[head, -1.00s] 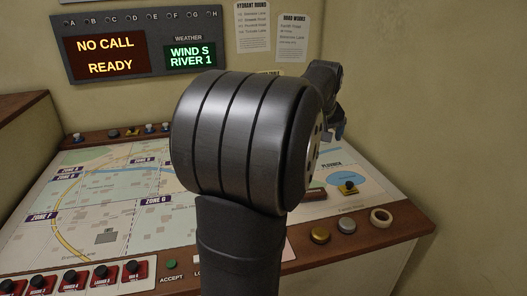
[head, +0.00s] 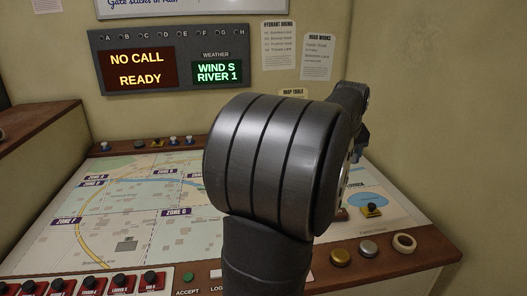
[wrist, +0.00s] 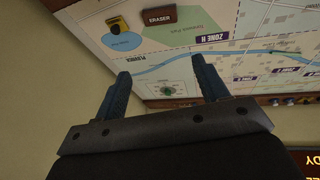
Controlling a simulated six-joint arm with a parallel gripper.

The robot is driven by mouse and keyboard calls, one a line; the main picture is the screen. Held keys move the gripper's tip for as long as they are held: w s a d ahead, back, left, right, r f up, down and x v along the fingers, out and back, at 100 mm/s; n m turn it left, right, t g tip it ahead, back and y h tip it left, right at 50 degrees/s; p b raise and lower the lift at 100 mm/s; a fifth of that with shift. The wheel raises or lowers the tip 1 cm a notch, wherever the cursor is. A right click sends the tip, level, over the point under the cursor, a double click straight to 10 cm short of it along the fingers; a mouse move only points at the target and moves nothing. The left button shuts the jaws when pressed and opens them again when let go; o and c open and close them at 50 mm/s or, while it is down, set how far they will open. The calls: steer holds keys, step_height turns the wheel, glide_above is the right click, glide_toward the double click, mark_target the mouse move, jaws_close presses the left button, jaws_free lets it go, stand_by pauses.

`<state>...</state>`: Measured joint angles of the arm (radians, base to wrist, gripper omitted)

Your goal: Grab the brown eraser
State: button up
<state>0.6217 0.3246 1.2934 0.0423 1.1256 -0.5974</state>
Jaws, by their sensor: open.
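The brown eraser (wrist: 158,16), a dark block labelled ERASER, lies on the map at the top of the wrist view. In the head view only a small part of it (head: 342,214) shows beside my arm, which hides the rest. My gripper (wrist: 160,66) is open and empty, its two fingers apart, with the eraser beyond the fingertips and not touching them. In the head view my gripper (head: 360,150) is a dark shape behind my arm, over the right of the console, and its fingers are hard to make out.
A tape roll (head: 404,243), a silver button (head: 368,248) and a gold button (head: 340,257) sit on the wooden front edge. The wall rises behind the map.

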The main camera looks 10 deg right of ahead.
steer(key=w+f+n+g+h, duration=0.1)
steer(key=w+f+n+g, duration=0.2)
steer(key=w+f+n, duration=0.5)
steer(key=n+g+h, duration=0.1)
steer(key=n, duration=0.8)
glide_toward(342, 216)
steer(key=w+f, duration=0.1)
steer(key=w+a+f, duration=0.1)
steer(key=w+f, duration=0.1)
steer(key=shift+a+f, duration=0.35)
steer(key=x, duration=0.4)
steer(key=shift+s+d+f, duration=0.1)
steer(key=shift+s+d, duration=0.15)
steer(key=shift+d, duration=0.1)
steer(key=shift+d+f, duration=0.2)
steer(key=shift+f, duration=0.2)
steer(key=shift+f, duration=0.25)
steer(key=c, duration=1.1)
